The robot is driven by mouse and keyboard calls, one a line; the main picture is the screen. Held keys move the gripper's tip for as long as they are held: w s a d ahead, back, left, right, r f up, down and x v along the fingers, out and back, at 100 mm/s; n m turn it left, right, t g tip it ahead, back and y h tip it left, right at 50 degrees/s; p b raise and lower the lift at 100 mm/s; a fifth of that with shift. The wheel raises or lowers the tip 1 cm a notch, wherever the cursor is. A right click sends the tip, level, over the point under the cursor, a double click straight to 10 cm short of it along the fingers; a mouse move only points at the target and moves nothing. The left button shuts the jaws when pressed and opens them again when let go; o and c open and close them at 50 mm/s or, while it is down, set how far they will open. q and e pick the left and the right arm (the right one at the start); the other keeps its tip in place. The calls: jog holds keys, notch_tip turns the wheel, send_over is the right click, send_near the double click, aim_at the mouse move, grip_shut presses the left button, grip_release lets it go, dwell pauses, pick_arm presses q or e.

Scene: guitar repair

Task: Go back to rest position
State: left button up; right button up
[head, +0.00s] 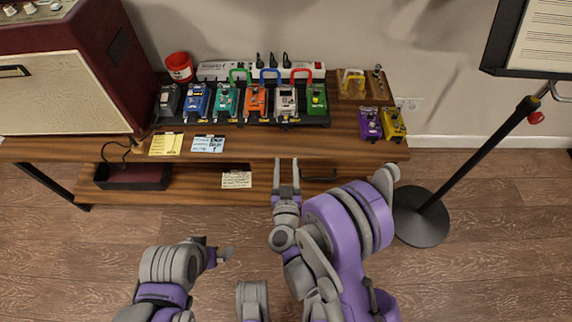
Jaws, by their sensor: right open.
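My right gripper (286,168) is open and empty, its two fingers pointing away from me toward the front edge of the wooden table (330,146). In the picture it overlaps the lower shelf (215,196). My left gripper (226,254) is low in the view, in front of the table and over the floor, turned to the right. Only a small part of it shows, so its jaws cannot be judged. I see nothing held in it.
Several coloured pedals stand in a row on a dark board (232,119), with coloured patch cables. A purple pedal (370,123) and a yellow pedal (392,122) sit at the right edge. An amplifier (70,85) stands left. A music stand (480,150) stands right. Floor in front is clear.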

jog(key=shift+r, duration=0.1)
dwell(0.3)
notch_tip(320, 180, up, 8)
jog(key=s+d+n+g+y, duration=0.1)
jog(key=d+n+g+y, duration=0.15)
jog(key=g+y, duration=0.2)
jog(key=s+d+f+m+g+h, duration=0.1)
jog(key=s+d+g+h, duration=0.15)
jog(key=s+d, duration=0.4)
jog(key=s+d+m+g+h+p, duration=0.1)
jog(key=s+d+g, duration=0.3)
jog(key=s, duration=0.6)
jog(key=s+d+f+m+g+h, duration=0.1)
jog(key=s+d+g, duration=0.3)
jog(key=s, duration=0.5)
pick_arm(q)
notch_tip(320, 180, up, 28)
jog(key=t+p, duration=0.1)
jog(key=p, duration=2.2)
jog(key=shift+w+p, duration=0.4)
pick_arm(e)
notch_tip(320, 180, up, 27)
jog(key=w+t, duration=0.1)
jog(key=t, duration=0.1)
jog(key=shift+w+d+f, duration=0.2)
jog(key=shift+w+d, duration=0.1)
jog(key=shift+w, duration=0.05)
